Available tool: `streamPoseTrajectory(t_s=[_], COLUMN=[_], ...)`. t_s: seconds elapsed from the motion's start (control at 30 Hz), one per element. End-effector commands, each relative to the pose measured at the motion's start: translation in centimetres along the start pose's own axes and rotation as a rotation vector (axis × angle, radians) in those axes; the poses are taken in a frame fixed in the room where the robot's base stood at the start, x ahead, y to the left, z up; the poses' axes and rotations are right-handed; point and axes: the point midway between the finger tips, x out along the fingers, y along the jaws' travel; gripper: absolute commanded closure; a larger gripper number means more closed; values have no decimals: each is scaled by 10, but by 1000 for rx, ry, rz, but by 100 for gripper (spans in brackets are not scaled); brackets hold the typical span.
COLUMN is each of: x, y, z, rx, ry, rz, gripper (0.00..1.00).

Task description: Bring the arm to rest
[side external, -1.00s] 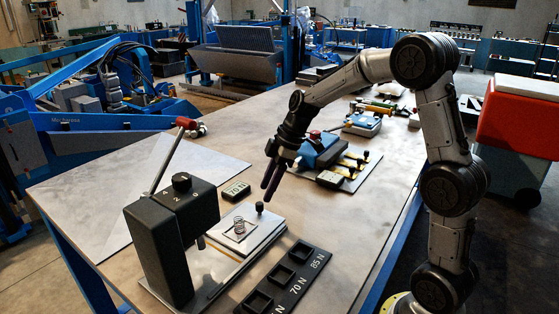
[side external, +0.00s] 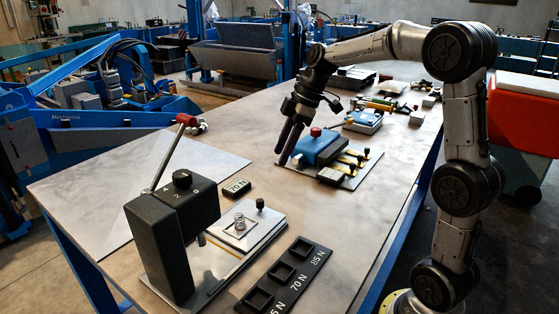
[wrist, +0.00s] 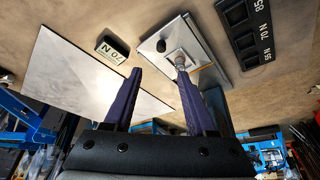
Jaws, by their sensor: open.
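My gripper (side external: 288,142) is raised above the table (side external: 340,215), left of the blue device, with its fingers pointing down. In the wrist view its two purple fingers (wrist: 158,75) stand apart with nothing between them. The black press (side external: 160,240) with its red-tipped lever stands at the front left. A small spring (side external: 239,221) stands on the light sliding plate (side external: 262,238) beside the press. In the wrist view the spring (wrist: 180,63) appears near the right fingertip, but it lies beyond it.
A 70 N block (side external: 237,188) lies on the table behind the plate. A black tray (side external: 288,277) with labelled square pockets sits at the front. The blue device (side external: 318,148) and several tools stand farther back. A large pale sheet (side external: 150,190) covers the table's left.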

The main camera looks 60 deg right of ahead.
Motion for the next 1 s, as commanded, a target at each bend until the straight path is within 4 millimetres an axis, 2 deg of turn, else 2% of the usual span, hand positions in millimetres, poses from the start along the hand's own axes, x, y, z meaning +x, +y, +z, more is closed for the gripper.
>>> streamPoseTrajectory(t_s=[0.07,0.17,0.27,0.37,0.5,0.6,0.7,0.8,0.9,1.0], x=[-9,-27,-44,-54,-59,-56,-46,-33,-21,-16], y=[-8,-35,-77,-120,-172,-202,-224,-235,-236,-234], z=[-12,-29,-34,-28,-2,24,55,80,97,102], rx=[-35,-101,-167,-163,-73,37,190,356,513,626], ry=[12,31,31,27,25,33,50,62,62,69], rz=[18,47,79,116,173,219,266,299,320,332], gripper=[43,43,43,43,43,43,43,43,43,43])
